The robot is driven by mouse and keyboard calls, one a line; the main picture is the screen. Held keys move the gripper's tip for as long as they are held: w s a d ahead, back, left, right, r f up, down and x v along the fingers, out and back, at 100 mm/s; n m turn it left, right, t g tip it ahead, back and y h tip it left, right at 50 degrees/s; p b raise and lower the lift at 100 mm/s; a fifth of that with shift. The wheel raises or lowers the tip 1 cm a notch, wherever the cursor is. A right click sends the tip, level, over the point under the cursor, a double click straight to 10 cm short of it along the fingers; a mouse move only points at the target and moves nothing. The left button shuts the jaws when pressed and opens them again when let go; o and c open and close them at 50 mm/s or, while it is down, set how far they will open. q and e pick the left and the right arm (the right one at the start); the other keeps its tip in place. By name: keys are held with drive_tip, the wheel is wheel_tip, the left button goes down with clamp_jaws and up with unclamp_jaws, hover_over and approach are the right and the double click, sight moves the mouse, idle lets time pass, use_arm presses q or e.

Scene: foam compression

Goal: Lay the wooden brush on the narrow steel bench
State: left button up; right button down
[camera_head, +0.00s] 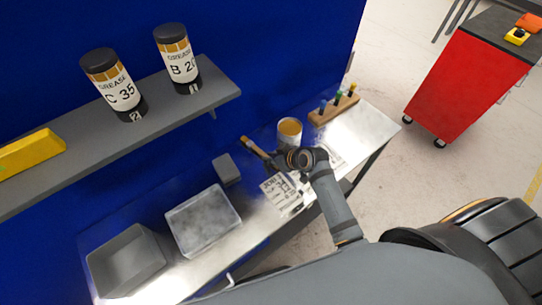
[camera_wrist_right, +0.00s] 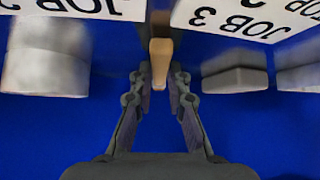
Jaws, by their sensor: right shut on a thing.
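The narrow steel bench (camera_head: 375,128) runs along the wall below. In the head view the gripper is over the bench, between the can and the printed cards. I cannot tell the gap below the brush. My left gripper is not in view.
Printed cards (camera_head: 282,193), a grey block (camera_head: 226,169), a grey tray (camera_head: 203,220) and a grey bin (camera_head: 126,260) occupy the bench. A shelf (camera_head: 60,168) overhangs the left. The bench's right end is bare.

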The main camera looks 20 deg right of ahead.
drive_tip(key=shift+f, duration=0.1)
drive_tip(key=shift+f, duration=0.15)
drive_tip(key=c, duration=1.3)
unclamp_jaws()
drive_tip(key=shift+f+b, duration=0.15)
drive_tip(key=shift+b, duration=0.6)
drive_tip(key=b+v, duration=0.1)
drive_tip(key=v, duration=0.9)
drive_tip(key=shift+r, duration=0.6)
